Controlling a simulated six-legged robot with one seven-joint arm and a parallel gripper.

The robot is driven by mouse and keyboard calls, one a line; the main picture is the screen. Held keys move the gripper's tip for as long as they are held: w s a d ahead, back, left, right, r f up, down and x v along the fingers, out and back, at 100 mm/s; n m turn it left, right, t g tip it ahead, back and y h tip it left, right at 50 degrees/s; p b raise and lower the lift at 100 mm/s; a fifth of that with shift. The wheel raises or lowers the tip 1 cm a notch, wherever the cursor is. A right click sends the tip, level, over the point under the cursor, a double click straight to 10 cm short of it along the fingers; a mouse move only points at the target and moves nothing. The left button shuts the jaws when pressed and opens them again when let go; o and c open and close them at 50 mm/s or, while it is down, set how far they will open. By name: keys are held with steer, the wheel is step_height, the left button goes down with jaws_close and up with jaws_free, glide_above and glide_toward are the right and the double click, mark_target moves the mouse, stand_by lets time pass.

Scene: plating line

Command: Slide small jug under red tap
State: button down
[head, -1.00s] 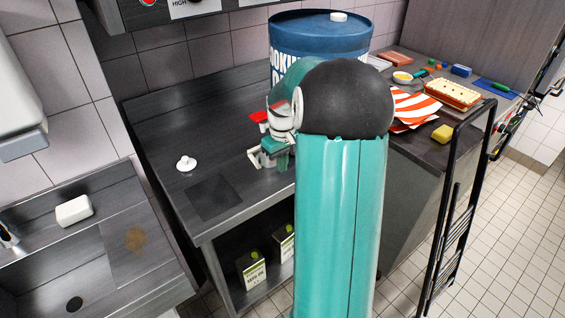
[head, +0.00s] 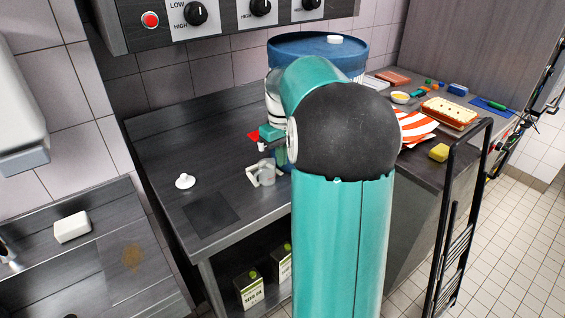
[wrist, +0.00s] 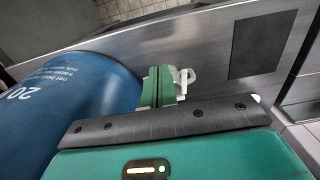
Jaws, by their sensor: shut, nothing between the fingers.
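The small jug (head: 265,172), grey with a pale angular handle on its left, stands upright on the dark counter. A red piece that looks like the red tap (head: 254,136) shows above it in the head view, in front of the blue drum (head: 318,46). I cannot tell whether the jug is directly below it. In the wrist view my gripper (wrist: 163,72) is shut and empty, its green fingers close together beside the jug (wrist: 184,78) and partly covering it. I cannot tell whether they touch. My arm hides most of the drum's front in the head view.
A dark square mat (head: 211,213) and a small white knobbed object (head: 185,181) lie on the counter left of the jug. Striped cloth (head: 415,126) and a yellow sponge (head: 439,152) lie on the right counter. A black rail (head: 450,190) stands right.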

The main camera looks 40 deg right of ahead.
steer(key=s+a+r+t+h, duration=0.1)
steer(key=s+a+r, duration=0.15)
steer(key=a, duration=0.55)
steer(key=s+a+r+t, duration=0.1)
steer(key=a+r, duration=0.2)
steer(key=a, duration=0.4)
steer(key=s+a+f+n+t+y, duration=0.1)
steer(key=s+a+t, duration=0.2)
steer(key=s+a, duration=0.9)
steer(key=a, duration=0.4)
steer(key=shift+s+t, duration=0.3)
steer(key=shift+s, duration=0.1)
steer(key=c, duration=1.4)
jaws_free()
steer(key=shift+a, duration=0.2)
